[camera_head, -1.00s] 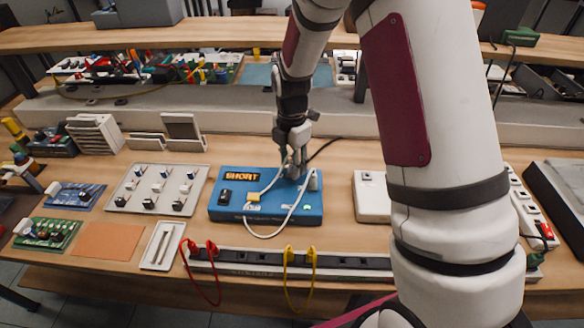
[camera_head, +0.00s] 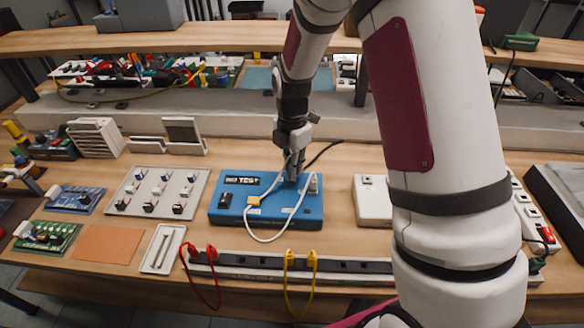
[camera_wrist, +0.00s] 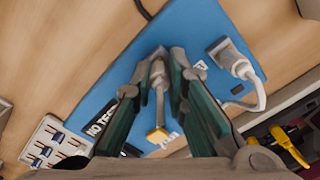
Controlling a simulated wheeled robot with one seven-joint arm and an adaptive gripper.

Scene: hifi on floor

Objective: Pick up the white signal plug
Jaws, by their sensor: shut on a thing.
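A blue tester box (camera_head: 222,212) sits on the bench, its small display reading "NO TEST". My gripper (camera_head: 291,178) is over the box's back middle, pointing down. In the wrist view its fingers (camera_wrist: 164,62) are shut on a white signal plug (camera_wrist: 157,72), which is mostly hidden by them in the head view. A white cable (camera_head: 262,239) loops over the box's front. A second white plug (camera_wrist: 236,64) stands at the box's right end, with the cable running from it. I cannot tell how far the held plug is clear of the box top.
A yellow-orange tab (camera_head: 254,200) is on the box's left part. A switch panel (camera_head: 140,207) stands to the left and a white box (camera_head: 372,200) to the right. A power strip (camera_head: 345,265) with red and yellow leads lies in front.

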